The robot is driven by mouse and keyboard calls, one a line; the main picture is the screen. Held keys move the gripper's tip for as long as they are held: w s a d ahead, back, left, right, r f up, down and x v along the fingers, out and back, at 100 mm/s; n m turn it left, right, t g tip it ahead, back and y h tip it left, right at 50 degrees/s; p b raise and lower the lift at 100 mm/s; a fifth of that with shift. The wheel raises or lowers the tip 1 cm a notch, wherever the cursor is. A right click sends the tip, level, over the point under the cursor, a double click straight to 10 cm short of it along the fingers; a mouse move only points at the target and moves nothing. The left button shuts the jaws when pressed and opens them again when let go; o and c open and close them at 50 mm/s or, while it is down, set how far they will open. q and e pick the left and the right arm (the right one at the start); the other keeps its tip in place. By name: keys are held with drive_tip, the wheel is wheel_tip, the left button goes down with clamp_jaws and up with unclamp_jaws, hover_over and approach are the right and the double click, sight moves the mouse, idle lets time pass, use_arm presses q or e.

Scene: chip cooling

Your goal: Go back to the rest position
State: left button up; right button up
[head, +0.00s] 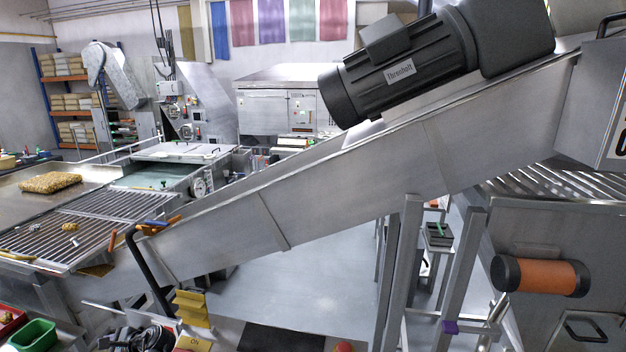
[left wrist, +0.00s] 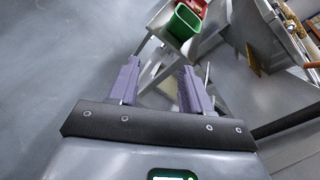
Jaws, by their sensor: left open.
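My left gripper (left wrist: 160,66) shows in the left wrist view. Its two purple fingers are spread wide apart and nothing is between them. It hangs over the grey floor. A green bin (left wrist: 183,24) and a red bin beside it are beyond the fingertips, apart from them. I cannot make out either gripper in the head view. My right gripper is not in view.
A sloping metal conveyor (head: 345,205) with a large dark motor (head: 400,72) crosses the head view. A slatted table (head: 75,232) stands at the left. The green bin (head: 33,335) is at the lower left. Open floor (head: 300,265) lies beneath the conveyor.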

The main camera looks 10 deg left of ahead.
use_arm(q)
drive_tip(key=s+d+f+t+h, duration=0.1)
drive_tip(key=d+f+t+h, duration=0.1)
drive_tip(key=d+f, duration=0.9)
drive_tip(key=s+d+f+n+t+h, duration=0.1)
drive_tip(key=s+d+f+h, duration=0.2)
drive_tip(key=s+d, duration=0.45)
drive_tip(key=s+d+f+t+h, duration=0.15)
drive_tip(key=s+d+f, duration=0.25)
drive_tip(key=d, duration=0.6)
drive_tip(key=s+d+r+n+t+h, duration=0.1)
drive_tip(key=s+d+r+n+h, duration=0.1)
drive_tip(key=s+d+r, duration=0.35)
drive_tip(key=s+d+r+n+t+h, duration=0.1)
drive_tip(key=s+d+r+n+h, duration=0.15)
drive_tip(key=s+r, duration=0.6)
drive_tip(key=d+f+n+h, duration=0.1)
drive_tip(key=d+n+h, duration=0.25)
drive_tip(key=d, duration=0.65)
wheel_tip(320, 180, up, 18)
drive_tip(key=p, duration=1.7)
drive_tip(key=shift+s+f+y+p, duration=0.15)
drive_tip(key=shift+s+y+p, duration=0.2)
drive_tip(key=shift+p, duration=0.05)
drive_tip(key=shift+d, duration=0.1)
drive_tip(key=shift+c, duration=0.3)
